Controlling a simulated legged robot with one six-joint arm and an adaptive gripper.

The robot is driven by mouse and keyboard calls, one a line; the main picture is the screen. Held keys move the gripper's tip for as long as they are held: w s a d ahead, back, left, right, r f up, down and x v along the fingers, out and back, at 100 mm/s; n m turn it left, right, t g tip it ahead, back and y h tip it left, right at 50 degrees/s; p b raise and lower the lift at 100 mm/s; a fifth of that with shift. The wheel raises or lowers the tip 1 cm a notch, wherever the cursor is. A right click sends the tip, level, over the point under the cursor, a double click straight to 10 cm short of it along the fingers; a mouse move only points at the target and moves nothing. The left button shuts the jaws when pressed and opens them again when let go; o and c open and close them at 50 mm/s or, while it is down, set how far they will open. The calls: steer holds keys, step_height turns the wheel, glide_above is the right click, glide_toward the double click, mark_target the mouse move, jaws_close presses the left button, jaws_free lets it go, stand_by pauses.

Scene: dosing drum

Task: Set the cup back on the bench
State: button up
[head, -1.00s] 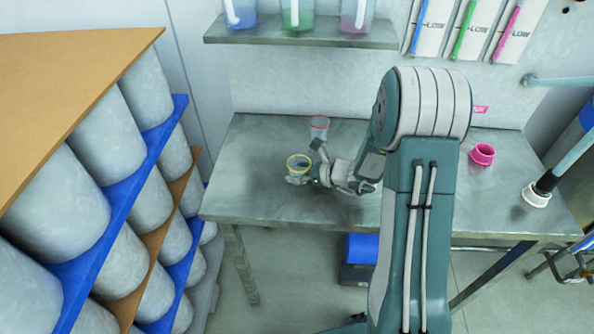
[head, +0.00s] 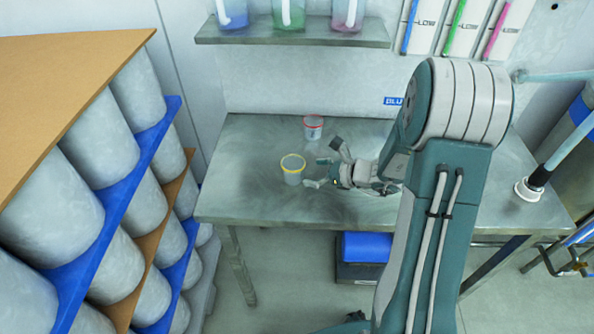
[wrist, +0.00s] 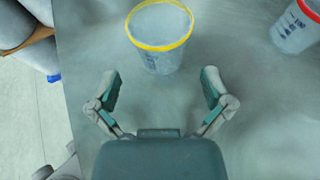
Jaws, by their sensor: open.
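The clear cup with a yellow rim (head: 292,171) stands upright on the steel bench (head: 240,190), left of my gripper (head: 316,172). In the wrist view the yellow-rimmed cup (wrist: 160,50) is just beyond my fingertips, with a gap between. My gripper (wrist: 160,90) is open, with nothing between its spread fingers. A second clear cup, with a red rim (head: 313,127), stands farther back on the bench; it also shows at the upper right of the wrist view (wrist: 298,27).
A shelf (head: 300,38) with several coloured-liquid containers hangs above the bench. A rack of grey drums (head: 100,130) stands at the left. A hose with a white end (head: 528,190) is at the bench's right. The bench's left part is bare.

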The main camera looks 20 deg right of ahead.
steer(key=v, duration=0.5)
steer(key=s+a+r+n+g+h, duration=0.2)
steer(key=s+a+r+n+g, duration=0.4)
steer(key=s+a+r+n, duration=0.55)
steer(key=s+d+r+n+t+h, duration=0.1)
steer(key=s+d+r+n+h, duration=0.1)
steer(key=n, duration=0.5)
steer(key=s+d+r+n+t+h, duration=0.1)
steer(key=s+d+r+n+h, duration=0.1)
steer(key=s+n+h, duration=0.4)
steer(key=shift+s+d+r+n+t, duration=0.2)
steer(key=shift+s+r+n+t, duration=0.2)
steer(key=shift+s+r+n, duration=0.5)
